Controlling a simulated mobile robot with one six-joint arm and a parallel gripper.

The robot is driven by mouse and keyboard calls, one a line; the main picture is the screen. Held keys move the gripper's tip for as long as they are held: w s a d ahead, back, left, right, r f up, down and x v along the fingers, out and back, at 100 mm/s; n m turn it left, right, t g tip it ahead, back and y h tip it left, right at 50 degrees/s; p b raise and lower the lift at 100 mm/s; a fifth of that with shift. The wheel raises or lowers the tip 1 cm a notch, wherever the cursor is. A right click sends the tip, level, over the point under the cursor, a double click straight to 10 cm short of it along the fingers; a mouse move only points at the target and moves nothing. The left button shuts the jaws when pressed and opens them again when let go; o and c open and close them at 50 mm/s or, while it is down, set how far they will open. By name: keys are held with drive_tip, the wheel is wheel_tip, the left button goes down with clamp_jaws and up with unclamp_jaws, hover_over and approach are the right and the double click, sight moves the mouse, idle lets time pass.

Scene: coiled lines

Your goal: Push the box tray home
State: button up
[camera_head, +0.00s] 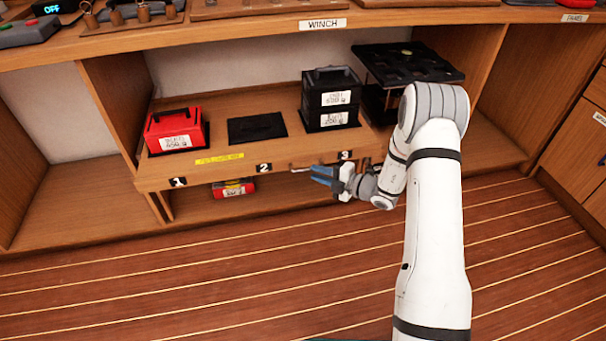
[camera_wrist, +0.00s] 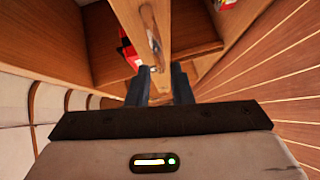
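The box tray (camera_head: 207,166) is a wooden tray at shelf height, its front marked 1, 2 and 3. It appears to stand out from the cabinet. A red box (camera_head: 173,130) sits at 1, a flat black piece (camera_head: 256,128) at 2, and two stacked black boxes (camera_head: 331,97) at 3. A pale bar handle (camera_head: 312,168) is on the tray front. My gripper (camera_head: 321,174) is at the tray front between 2 and 3, by the handle. In the wrist view its fingers (camera_wrist: 160,86) stand apart, with the tray's wooden front (camera_wrist: 146,22) ahead. Contact cannot be told.
A black rack (camera_head: 408,62) stands right of the tray, partly behind my arm. A red item (camera_head: 233,188) lies on the lower shelf beneath the tray. A counter (camera_head: 220,32) labelled WINCH runs above. The plank floor (camera_head: 200,285) in front is clear.

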sight(307, 169)
drive_tip(key=shift+b+x, duration=0.55)
drive_tip(key=shift+x, duration=1.6)
drive_tip(key=shift+c, duration=0.4)
clamp_jaws()
